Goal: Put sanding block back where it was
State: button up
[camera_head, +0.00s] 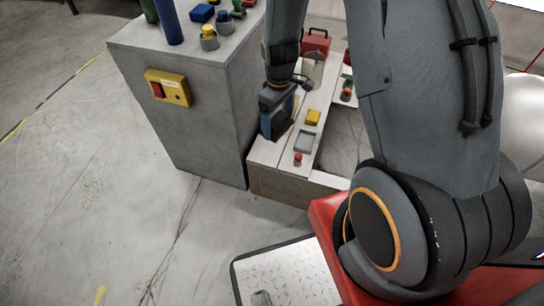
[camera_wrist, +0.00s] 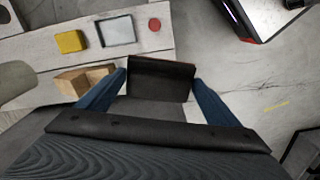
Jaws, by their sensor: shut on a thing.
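The sanding block, a dark block with a brown edge (camera_wrist: 160,80), sits between the two blue fingers of my gripper (camera_wrist: 160,92) in the wrist view. My gripper is shut on it. In the head view my gripper (camera_head: 277,112) is over the left near end of a low white plank-topped bench (camera_head: 262,152), beside the grey cabinet. The block is mostly hidden there by the gripper. I cannot tell whether the block touches the bench top.
On the bench are a yellow block (camera_head: 313,117), a grey square tray (camera_head: 304,141), a red button (camera_head: 298,159) and wooden blocks (camera_wrist: 72,83). A red toolbox (camera_head: 317,40) stands behind. Floor at left is clear.

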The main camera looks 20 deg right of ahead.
jog(key=w+f+n+b, duration=0.1)
jog(key=f+b, duration=0.4)
jog(key=w+f+n+b, duration=0.1)
jog(key=f+b, duration=0.4)
jog(key=f, duration=0.1)
jog(key=w+f+n+b, duration=0.1)
jog(key=f+b, duration=0.5)
jog(key=shift+w, duration=0.35)
jog(key=o, duration=1.1)
jog(key=shift+f, duration=0.1)
